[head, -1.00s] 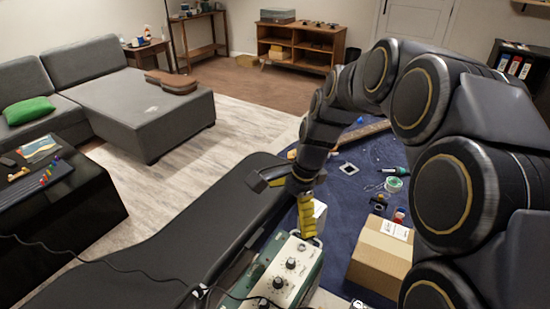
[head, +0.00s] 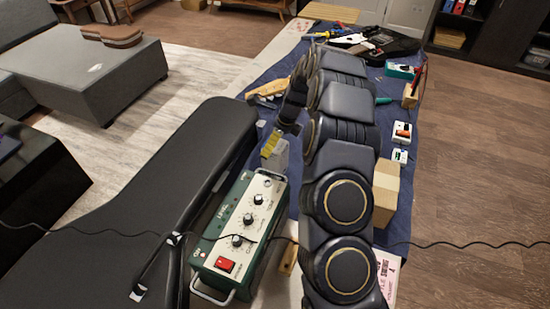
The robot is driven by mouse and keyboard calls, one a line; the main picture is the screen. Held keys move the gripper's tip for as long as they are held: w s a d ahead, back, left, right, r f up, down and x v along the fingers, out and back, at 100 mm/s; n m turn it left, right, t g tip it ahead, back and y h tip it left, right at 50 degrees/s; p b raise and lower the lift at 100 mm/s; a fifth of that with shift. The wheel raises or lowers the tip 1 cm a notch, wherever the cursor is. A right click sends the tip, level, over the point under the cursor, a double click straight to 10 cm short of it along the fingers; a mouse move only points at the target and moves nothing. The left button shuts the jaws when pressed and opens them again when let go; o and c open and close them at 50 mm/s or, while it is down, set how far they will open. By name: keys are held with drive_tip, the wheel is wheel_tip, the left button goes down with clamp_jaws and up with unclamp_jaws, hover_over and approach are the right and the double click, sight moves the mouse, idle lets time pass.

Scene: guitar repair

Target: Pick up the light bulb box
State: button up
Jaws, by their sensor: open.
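My gripper (head: 268,150) hangs over the workbench with its yellow fingers pointing down. It is open. A small pale grey-white box (head: 280,164) stands just behind the amplifier unit, right at the fingertips; it is probably the light bulb box, but no label can be read. The fingers overlap its upper left part in the picture, and I cannot tell whether they touch it or straddle it. My arm hides the bench just to the right.
A green and cream amplifier unit (head: 240,228) with a handle stands in front of the small box. A black guitar case (head: 150,195) lies to the left. A cardboard box (head: 385,190) is partly behind my arm. Tools (head: 355,38) lie on the blue mat's far end. A black cable crosses the front.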

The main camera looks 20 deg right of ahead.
drive_tip(key=x, duration=0.4)
drive_tip(key=shift+s+d, duration=0.1)
drive_tip(key=shift+d, duration=0.1)
drive_tip(key=c, duration=1.1)
drive_tip(key=shift+r, duration=0.15)
